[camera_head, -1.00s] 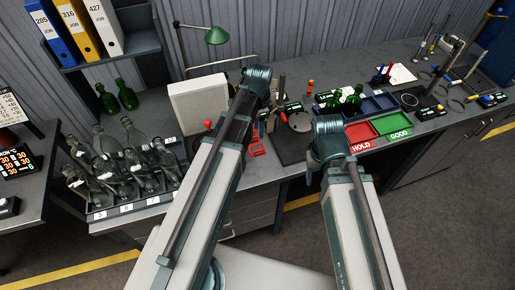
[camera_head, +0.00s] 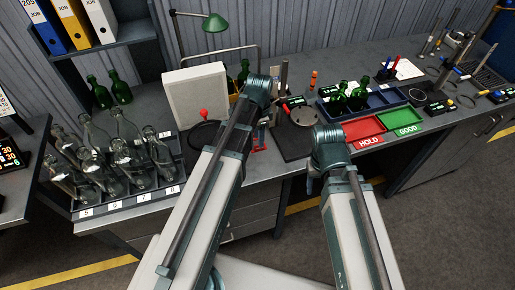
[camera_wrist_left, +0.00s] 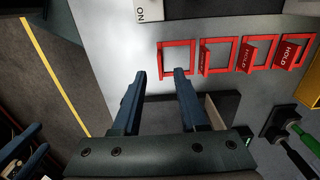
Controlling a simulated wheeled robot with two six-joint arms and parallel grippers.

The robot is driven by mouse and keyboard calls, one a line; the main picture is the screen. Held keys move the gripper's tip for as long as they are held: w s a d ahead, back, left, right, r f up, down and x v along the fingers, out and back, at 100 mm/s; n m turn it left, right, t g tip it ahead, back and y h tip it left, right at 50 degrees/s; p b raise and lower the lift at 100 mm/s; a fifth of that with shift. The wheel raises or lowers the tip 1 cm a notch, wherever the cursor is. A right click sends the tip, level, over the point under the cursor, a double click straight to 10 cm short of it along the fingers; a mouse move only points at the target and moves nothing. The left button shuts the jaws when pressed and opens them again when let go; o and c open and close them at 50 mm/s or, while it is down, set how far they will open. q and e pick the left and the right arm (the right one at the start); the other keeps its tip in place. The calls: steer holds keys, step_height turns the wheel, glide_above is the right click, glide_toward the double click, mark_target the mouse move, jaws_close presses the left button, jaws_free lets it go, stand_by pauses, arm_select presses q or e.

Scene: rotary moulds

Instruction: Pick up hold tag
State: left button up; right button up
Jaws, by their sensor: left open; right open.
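Several red hold tags lie in a row on the grey bench in the left wrist view; the leftmost hold tag (camera_wrist_left: 177,58) is a square red frame, and the ones to its right show HOLD lettering. Red of the tags also shows beside my left forearm in the head view (camera_head: 260,140).
A rack of clear bottles (camera_head: 118,198) stands left. A red HOLD tray (camera_head: 362,129) and green GOOD tray (camera_head: 399,119) lie right. A yellow object (camera_wrist_left: 309,90) and green-handled tools (camera_wrist_left: 300,140) are near the tags.

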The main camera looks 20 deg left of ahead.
arm_select(q)
steer(key=shift+s+a+f+b, duration=0.1)
steer(key=shift+f+b, duration=1.25)
steer(key=shift+a+f+b, duration=0.1)
steer(key=shift+f+b, duration=1.2)
steer(key=shift+r, duration=0.1)
jaws_close()
